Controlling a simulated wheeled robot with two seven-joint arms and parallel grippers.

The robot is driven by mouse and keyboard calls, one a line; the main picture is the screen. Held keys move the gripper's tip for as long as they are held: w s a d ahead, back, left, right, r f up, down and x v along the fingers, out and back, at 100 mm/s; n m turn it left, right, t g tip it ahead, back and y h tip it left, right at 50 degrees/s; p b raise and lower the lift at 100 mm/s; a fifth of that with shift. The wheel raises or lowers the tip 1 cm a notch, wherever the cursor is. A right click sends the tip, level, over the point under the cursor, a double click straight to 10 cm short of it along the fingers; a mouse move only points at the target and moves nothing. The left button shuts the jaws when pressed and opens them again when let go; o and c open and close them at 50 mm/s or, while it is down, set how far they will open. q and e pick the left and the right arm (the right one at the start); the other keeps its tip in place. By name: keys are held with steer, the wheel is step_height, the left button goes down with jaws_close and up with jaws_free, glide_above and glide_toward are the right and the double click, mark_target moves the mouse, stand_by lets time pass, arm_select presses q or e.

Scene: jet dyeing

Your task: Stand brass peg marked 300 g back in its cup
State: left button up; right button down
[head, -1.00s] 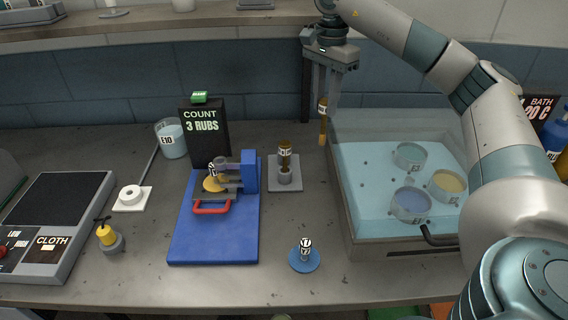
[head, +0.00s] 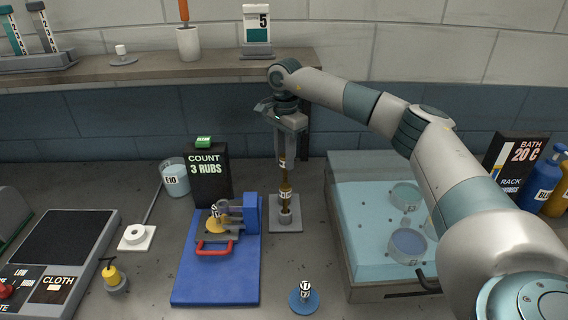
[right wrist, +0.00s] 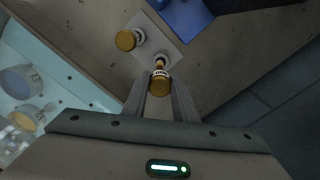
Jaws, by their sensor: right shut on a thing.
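A brass peg (head: 283,164) with a pale label hangs upright in my right gripper (head: 285,150), which is shut on it. In the right wrist view the same peg (right wrist: 160,82) sits between the two fingertips. A second brass peg (head: 285,193) stands in a grey cup (head: 285,219) on a small grey plate (head: 291,227). It also shows in the right wrist view (right wrist: 127,40), beside the held peg. In the head view the held peg appears just above or behind the standing one. I cannot read the labels. My left gripper is not in view.
A blue board (head: 215,285) with a clamp and red handle lies left of the plate. A black counter sign (head: 208,180) stands behind it. A water bath (head: 350,225) with round dishes is to the right. A blue disc (head: 303,299) with a small weight lies in front.

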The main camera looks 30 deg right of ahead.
mark_target(284, 168)
steer(key=shift+w+a, duration=0.1)
steer(key=shift+w, duration=0.05)
steer(key=shift+f, duration=0.1)
steer(key=shift+f+p, duration=0.3)
step_height(284, 168, down, 3)
steer(key=shift+r+p, duration=0.1)
steer(key=shift+p, duration=0.75)
steer(key=shift+f, duration=0.4)
